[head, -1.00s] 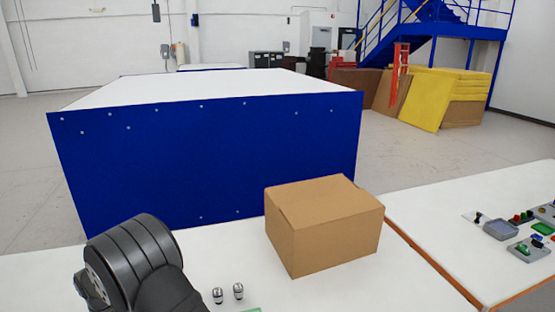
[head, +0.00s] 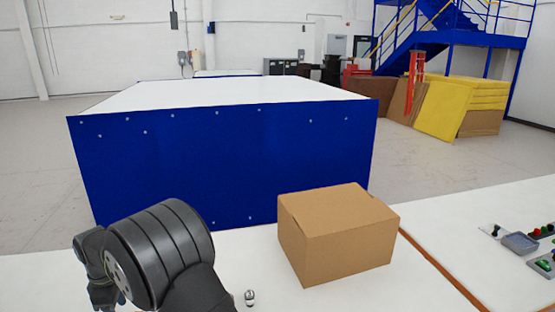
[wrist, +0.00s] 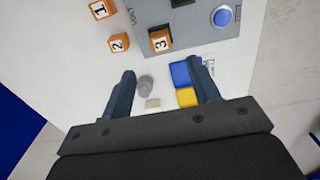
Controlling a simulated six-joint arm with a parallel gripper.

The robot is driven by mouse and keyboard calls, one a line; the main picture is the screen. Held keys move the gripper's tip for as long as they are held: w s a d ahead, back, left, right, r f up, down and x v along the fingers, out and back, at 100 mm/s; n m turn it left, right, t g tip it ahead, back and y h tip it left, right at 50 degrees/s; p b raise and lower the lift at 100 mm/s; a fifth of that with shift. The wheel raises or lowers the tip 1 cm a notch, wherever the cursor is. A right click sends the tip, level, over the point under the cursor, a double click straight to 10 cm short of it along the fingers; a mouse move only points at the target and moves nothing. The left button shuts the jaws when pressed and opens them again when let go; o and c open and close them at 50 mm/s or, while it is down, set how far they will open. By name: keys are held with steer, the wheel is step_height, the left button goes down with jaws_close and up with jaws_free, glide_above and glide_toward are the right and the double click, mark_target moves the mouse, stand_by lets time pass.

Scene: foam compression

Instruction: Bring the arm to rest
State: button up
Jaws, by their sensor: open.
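My gripper (wrist: 162,68) shows in the wrist view with its two dark blue fingers wide apart. It is open, and nothing is held between the fingers. Below it on the white tabletop (wrist: 75,85) are a grey cylinder (wrist: 146,85), a small pale block (wrist: 153,104), a blue block (wrist: 181,74) and a yellow block (wrist: 187,97). The blue and yellow blocks lie near or partly behind the right finger. In the head view my dark arm stands at the lower left, and the fingers cannot be made out there.
Orange number blocks 1 (wrist: 101,9), 2 (wrist: 118,43) and 3 (wrist: 160,40) lie beyond the fingers, by a grey panel with a blue button (wrist: 222,16). A cardboard box (head: 338,240) and a small metal cylinder (head: 250,297) stand right of my arm. A blue-sided table (head: 230,165) stands behind.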

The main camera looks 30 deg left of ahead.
step_height(320, 180, up, 6)
step_height(320, 180, down, 17)
steer(key=shift+f, duration=0.2)
step_height(320, 180, up, 7)
steer(key=shift+r, duration=0.15)
steer(key=w+d, duration=0.2)
steer(key=w, duration=0.3)
steer(key=shift+w+r, duration=0.2)
steer(key=shift+w, duration=0.2)
